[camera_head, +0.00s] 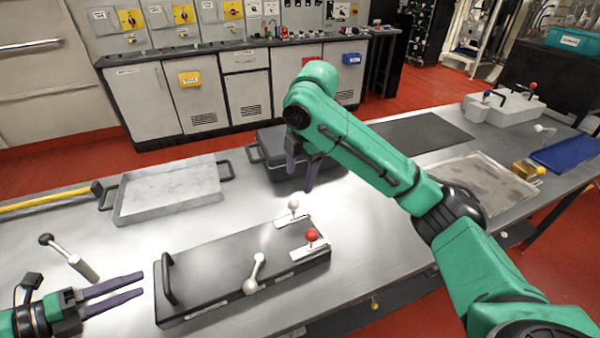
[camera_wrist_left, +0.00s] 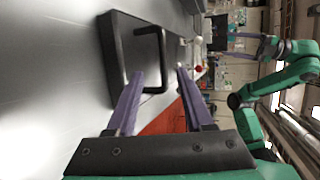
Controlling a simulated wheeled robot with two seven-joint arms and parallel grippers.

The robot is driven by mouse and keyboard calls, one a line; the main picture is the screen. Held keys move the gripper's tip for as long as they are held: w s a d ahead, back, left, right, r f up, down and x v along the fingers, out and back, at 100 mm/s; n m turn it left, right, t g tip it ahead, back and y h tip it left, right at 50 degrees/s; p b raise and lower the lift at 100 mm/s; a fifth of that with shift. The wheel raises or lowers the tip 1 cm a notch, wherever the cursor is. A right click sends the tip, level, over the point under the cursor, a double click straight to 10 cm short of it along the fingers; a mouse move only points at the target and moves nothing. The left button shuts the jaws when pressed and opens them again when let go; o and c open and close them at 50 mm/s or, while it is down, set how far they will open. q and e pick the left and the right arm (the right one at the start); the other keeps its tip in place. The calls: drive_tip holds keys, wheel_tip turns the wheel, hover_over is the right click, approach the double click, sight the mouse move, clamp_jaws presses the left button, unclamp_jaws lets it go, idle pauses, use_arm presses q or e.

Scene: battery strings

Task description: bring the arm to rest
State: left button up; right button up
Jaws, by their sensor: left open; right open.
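My left gripper (camera_head: 114,294) is open and empty at the lower left of the head view. It points right, just left of the dark panel box (camera_head: 230,280) and its black end handle (camera_head: 167,278). In the left wrist view its two purple fingers (camera_wrist_left: 158,100) stand apart, with the black handle (camera_wrist_left: 150,62) beyond them. My right gripper (camera_head: 300,176) hangs down from the green right arm in the middle of the head view, fingers apart and empty. It is above the table, behind the panel box and in front of a dark case.
The panel box carries a red-knobbed lever (camera_head: 312,236), a white-knobbed lever (camera_head: 293,205) and a grey handle (camera_head: 255,275). A metal tray (camera_head: 168,190), a dark case (camera_head: 270,146) and a loose black-knobbed lever (camera_head: 70,257) are on the table. Another tray (camera_head: 480,180) lies right.

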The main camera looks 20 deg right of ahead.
use_arm(q)
drive_tip(key=shift+v, duration=2.15)
